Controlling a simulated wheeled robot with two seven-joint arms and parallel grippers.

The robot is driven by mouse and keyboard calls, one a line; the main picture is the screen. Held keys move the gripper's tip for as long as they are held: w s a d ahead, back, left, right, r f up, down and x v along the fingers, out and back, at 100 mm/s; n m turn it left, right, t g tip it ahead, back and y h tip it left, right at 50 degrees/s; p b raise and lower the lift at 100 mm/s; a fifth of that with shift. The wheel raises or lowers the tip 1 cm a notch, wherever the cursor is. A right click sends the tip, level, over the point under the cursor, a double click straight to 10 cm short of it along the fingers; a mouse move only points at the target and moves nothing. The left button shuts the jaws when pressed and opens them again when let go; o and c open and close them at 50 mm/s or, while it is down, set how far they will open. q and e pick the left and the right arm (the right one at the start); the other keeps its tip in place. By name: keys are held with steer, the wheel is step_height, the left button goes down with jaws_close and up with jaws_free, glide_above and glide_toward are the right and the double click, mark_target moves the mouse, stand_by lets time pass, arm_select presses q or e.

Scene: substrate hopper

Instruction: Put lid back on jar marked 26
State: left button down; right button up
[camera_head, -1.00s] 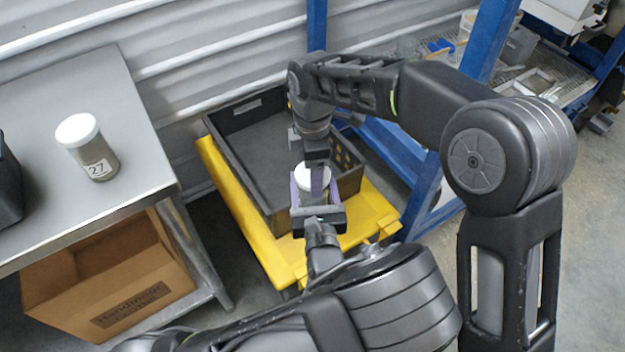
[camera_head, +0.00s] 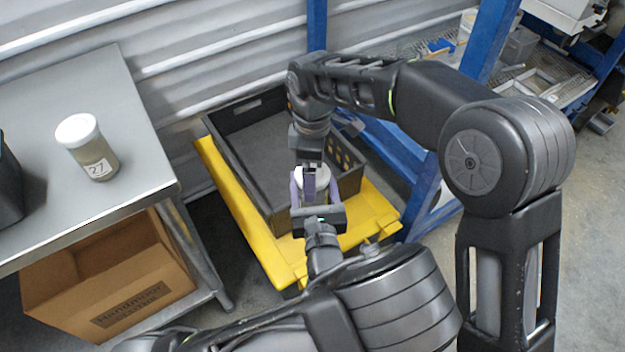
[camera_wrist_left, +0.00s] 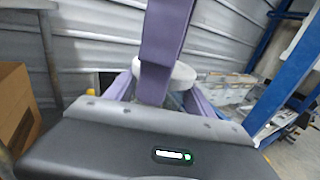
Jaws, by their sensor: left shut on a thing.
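My left gripper (camera_head: 315,200) is shut on a jar (camera_head: 320,189), its purple fingers on either side, and holds it upright over the near edge of the black crate. No number shows on this jar. A white lid (camera_head: 322,172) is at the jar's top; it also shows in the left wrist view (camera_wrist_left: 183,75). My right gripper (camera_head: 309,183) reaches down from above, its purple fingers at the lid. Its fingers hide part of the lid, so I cannot tell whether they grip it or whether the lid is fully seated.
A jar marked 27 (camera_head: 88,148) with a white lid stands on the grey metal table (camera_head: 135,165) at left. The black crate (camera_head: 245,172) sits on a yellow base (camera_head: 232,195). A cardboard box (camera_head: 105,285) is under the table. A blue frame (camera_head: 425,195) stands at right.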

steer(key=shift+r, duration=2.3)
steer(key=shift+c, duration=0.4)
steer(key=shift+w+d+f, duration=0.15)
steer(key=shift+w+d, duration=0.05)
steer(key=shift+d, duration=0.15)
steer(key=shift+w+a+r, duration=0.1)
steer(key=shift+r, duration=0.1)
steer(key=r+n, duration=0.1)
steer(key=r, duration=0.1)
steer(key=a+r+n, duration=0.1)
steer(key=shift+s+n, duration=0.25)
steer(key=shift+n, duration=0.05)
steer(key=shift+d+r+n, duration=0.15)
steer(key=shift+r+n, duration=0.05)
steer(key=shift+n, duration=0.1)
steer(key=shift+s+d, duration=0.1)
